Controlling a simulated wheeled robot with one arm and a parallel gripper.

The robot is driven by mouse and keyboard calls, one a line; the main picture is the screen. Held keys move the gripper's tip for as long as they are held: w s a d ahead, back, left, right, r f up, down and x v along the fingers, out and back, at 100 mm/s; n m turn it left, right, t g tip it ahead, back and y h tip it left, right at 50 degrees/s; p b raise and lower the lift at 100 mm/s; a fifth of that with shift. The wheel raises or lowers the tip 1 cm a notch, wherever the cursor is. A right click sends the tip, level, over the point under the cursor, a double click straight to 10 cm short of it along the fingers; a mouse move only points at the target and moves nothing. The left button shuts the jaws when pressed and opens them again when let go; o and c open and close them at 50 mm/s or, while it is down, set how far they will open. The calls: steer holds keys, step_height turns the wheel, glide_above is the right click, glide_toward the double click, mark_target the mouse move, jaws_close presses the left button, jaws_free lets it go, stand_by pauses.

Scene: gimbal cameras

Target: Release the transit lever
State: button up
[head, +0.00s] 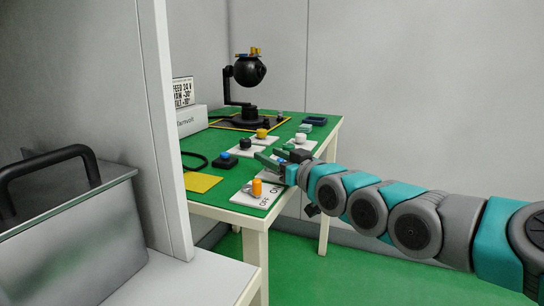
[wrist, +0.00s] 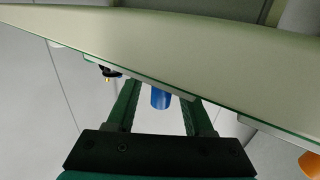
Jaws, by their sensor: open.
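No part is readably labelled as the transit lever, so I cannot tell which one it is. A black gimbal camera (head: 249,71) stands at the back of the green table. An orange upright handle (head: 256,187) stands on a white plate marked OFF at the table's front; an orange part also shows at the lower right of the wrist view (wrist: 310,163). My gripper (head: 273,157) is open above the table, to the right of the knobs. In the wrist view, a blue cylinder (wrist: 160,97) shows between the open fingers (wrist: 160,91), apart from both.
The green table (head: 214,194) also holds a yellow knob (head: 262,133), a black knob (head: 245,144), a white knob (head: 300,138), a blue-topped control (head: 225,156) and a yellow pad (head: 202,182). A grey wall panel (head: 176,130) and metal case (head: 75,220) stand at left.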

jaws_close()
stand_by(0.4)
